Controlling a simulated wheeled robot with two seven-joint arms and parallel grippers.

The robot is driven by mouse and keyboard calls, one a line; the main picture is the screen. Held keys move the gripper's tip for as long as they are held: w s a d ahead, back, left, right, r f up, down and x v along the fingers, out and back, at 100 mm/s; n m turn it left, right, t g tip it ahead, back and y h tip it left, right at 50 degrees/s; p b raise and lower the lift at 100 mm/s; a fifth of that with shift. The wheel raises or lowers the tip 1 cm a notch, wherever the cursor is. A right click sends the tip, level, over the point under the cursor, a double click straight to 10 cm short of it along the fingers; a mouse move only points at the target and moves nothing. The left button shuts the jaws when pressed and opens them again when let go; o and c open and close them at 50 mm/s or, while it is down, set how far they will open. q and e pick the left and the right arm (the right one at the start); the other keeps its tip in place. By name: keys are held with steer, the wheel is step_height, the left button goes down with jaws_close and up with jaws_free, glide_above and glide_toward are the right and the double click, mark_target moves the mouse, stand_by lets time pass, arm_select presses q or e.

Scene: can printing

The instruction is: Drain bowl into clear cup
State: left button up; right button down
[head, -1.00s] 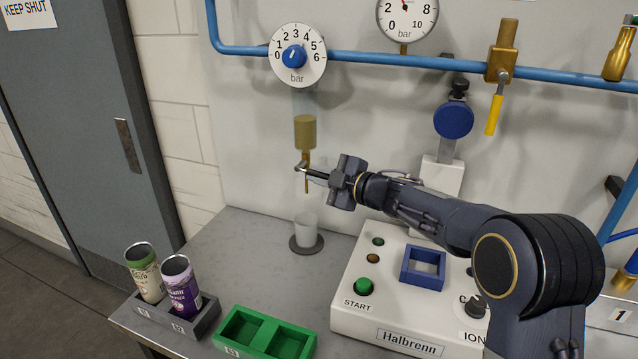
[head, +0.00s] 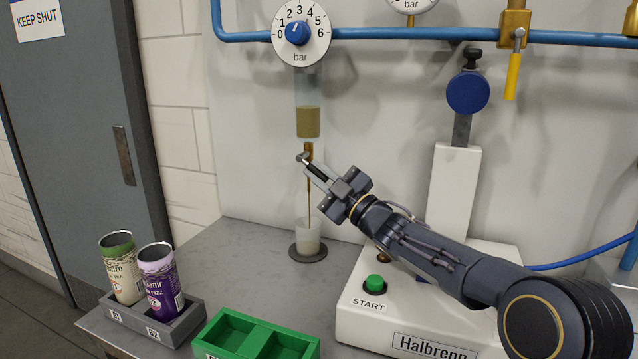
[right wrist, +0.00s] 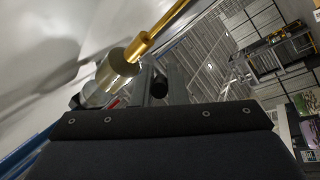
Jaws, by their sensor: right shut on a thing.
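The bowl (head: 307,118) hangs under the regulator dial, clear at the top with murky yellow-brown liquid in its lower part. A brass drain tap (head: 308,150) with a small grey lever (head: 301,157) is below it. My right gripper (head: 311,167) is shut at the lever, its fingers hiding part of it. A thin brownish stream (head: 309,205) runs from the tap down into the clear cup (head: 307,240), which stands upright on a dark round pad (head: 308,254). The bowl (right wrist: 118,68) also shows in the right wrist view. My left gripper is out of view.
A white machine (head: 375,315) with a green START button stands right of the cup. A grey rack (head: 192,322) holds two cans at the front left, beside a green tray (head: 265,345). A blue pipe (head: 400,34) crosses above. Bare table lies left of the cup.

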steer(key=shift+f, duration=0.1)
steer(key=c, duration=1.5)
jaws_free()
steer(key=shift+o, duration=0.2)
steer(key=shift+r, duration=0.25)
step_height(320, 180, up, 3)
steer(key=shift+f+p, duration=0.2)
steer(key=shift+p, duration=0.25)
steer(key=s+r, duration=1)
steer(key=s, duration=0.4)
steer(key=shift+a, duration=0.15)
